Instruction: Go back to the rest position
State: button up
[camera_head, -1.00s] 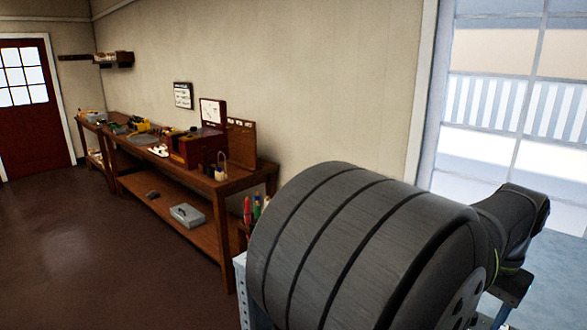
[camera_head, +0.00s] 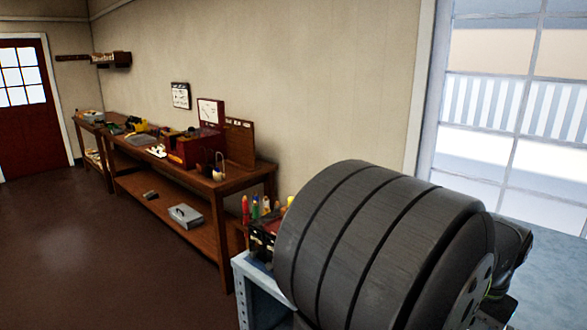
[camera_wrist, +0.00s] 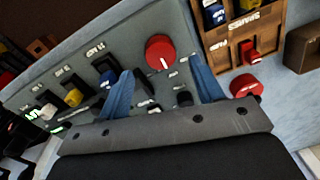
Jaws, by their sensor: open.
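My gripper (camera_wrist: 162,88) shows in the wrist view, its two blue fingers spread apart with nothing held between them. It is over a grey lever panel (camera_wrist: 130,52). A round red knob (camera_wrist: 160,52) is on the panel beyond the gap between the fingers. In the head view the gripper cannot be made out behind my arm.
A wooden frame (camera_wrist: 213,57) with blue and red levers is at the wrist view's upper right, near a second red knob (camera_wrist: 245,85). In the head view, coloured-handled tools (camera_head: 262,208) stand beside my arm. A wooden workbench (camera_head: 228,182) lines the wall.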

notch_tip(320, 180, down, 5)
jog(key=shift+w+a+r, duration=0.1)
jog(key=shift+r, duration=0.1)
jog(key=n, duration=0.9)
jog(key=shift+w+r+n, duration=0.1)
jog(key=shift+n, duration=0.2)
jog(key=shift+r, duration=2.65)
